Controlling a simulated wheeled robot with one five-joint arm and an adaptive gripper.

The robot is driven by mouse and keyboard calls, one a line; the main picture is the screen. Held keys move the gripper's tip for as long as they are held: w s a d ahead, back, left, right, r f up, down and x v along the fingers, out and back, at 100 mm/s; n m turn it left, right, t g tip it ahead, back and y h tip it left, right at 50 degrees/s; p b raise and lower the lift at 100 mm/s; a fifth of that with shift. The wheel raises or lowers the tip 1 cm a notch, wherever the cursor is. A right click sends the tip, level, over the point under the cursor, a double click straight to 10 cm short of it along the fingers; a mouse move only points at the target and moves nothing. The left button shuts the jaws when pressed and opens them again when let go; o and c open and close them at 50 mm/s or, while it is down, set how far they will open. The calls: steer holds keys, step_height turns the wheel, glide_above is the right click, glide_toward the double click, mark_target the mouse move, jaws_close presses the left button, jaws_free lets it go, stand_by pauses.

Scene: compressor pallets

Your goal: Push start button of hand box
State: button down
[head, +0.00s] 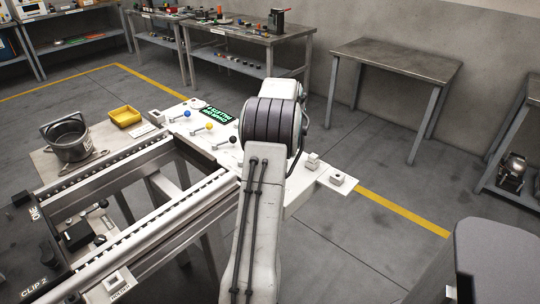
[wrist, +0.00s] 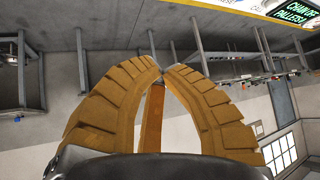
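Small pale boxes with dark tops stand at the right end of the white bench: one at the corner (head: 338,178) and one just left of it (head: 313,162). Similar small boxes sit at the far end (head: 156,116) and the near edge (head: 115,280). I cannot tell which is the hand box, and no start button label is readable. My gripper (wrist: 164,69) shows in the wrist view with its ribbed yellow-brown fingers meeting at the tips, nothing visible held. In the head view my arm hides the gripper, so its distance from the boxes is unclear.
A white bench with a conveyor frame (head: 130,195) fills the left, bearing coloured ball-knob levers (head: 201,128) and a green-lettered display (head: 217,113). A metal pot (head: 69,140) and yellow tray (head: 125,116) stand behind.

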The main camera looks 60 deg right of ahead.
steer(key=shift+s+d+f, duration=0.2)
steer(key=shift+d+f, duration=0.1)
steer(key=shift+f, duration=0.1)
steer(key=shift+f+b, duration=3.3)
steer(key=shift+f, duration=1.05)
steer(key=c, duration=1.9)
jaws_free()
jaws_close()
steer(key=shift+f, duration=0.15)
steer(key=shift+f+b, duration=0.25)
steer(key=shift+b, duration=0.1)
